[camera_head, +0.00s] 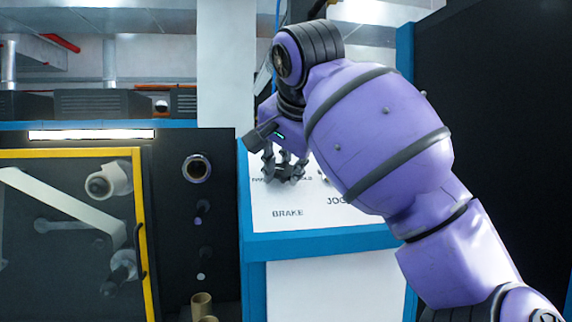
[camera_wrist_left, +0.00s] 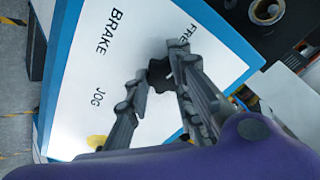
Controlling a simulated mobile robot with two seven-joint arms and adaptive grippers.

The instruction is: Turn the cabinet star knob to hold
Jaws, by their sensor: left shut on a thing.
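The cabinet's white panel (camera_head: 290,218) has a blue rim and carries the words BRAKE and JOG, with smaller lettering partly hidden above BRAKE. My left gripper (camera_head: 284,172) is at this panel. In the left wrist view its two fingers (camera_wrist_left: 162,76) are shut on a dark star knob (camera_wrist_left: 159,72), near a word that begins FRE. The fingers cover much of the knob, so I cannot tell which label it points to. The hold label is not clearly readable. My right gripper is not in view.
A yellow part (camera_wrist_left: 96,141) shows near JOG in the left wrist view. A yellow-framed window (camera_head: 140,220) with rollers behind it stands left of the panel. Brown tubes (camera_head: 202,305) are below, and a round metal-rimmed fitting (camera_head: 197,168) is on the dark wall.

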